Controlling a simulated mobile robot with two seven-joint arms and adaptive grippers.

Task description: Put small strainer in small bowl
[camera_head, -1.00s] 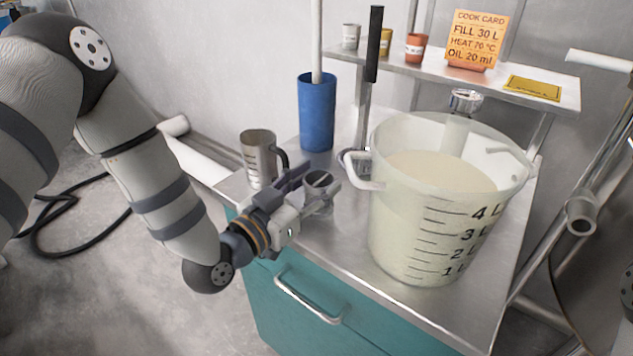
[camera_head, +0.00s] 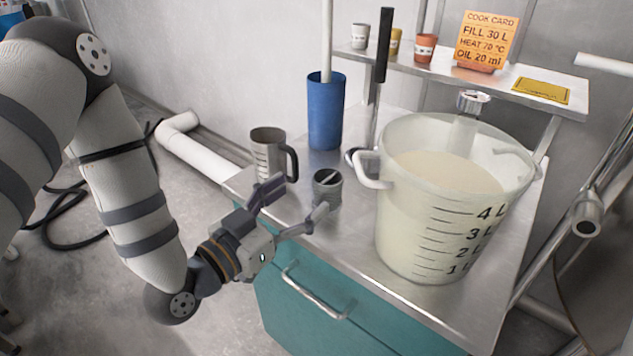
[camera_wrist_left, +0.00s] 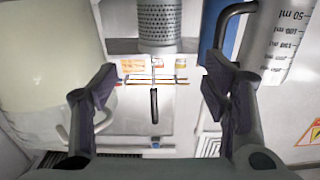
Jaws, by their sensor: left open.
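A small perforated metal cup (camera_head: 327,188), which looks like the small strainer, stands upright on the steel tabletop. It also shows in the left wrist view as a cylinder with rows of holes (camera_wrist_left: 160,22). My left gripper (camera_head: 293,204) is open and empty, just front-left of the cup and apart from it. In the left wrist view, the cup lies beyond the spread fingertips (camera_wrist_left: 160,80), roughly centred between them. I cannot make out a small bowl in either view. My right gripper is not in view.
A large translucent bucket (camera_head: 448,225) of pale liquid stands right of the cup. A metal measuring jug (camera_head: 268,155) and a blue cylinder (camera_head: 326,110) stand behind. A shelf (camera_head: 470,80) holds small pots and a cook card. The teal cabinet (camera_head: 340,325) has a handle.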

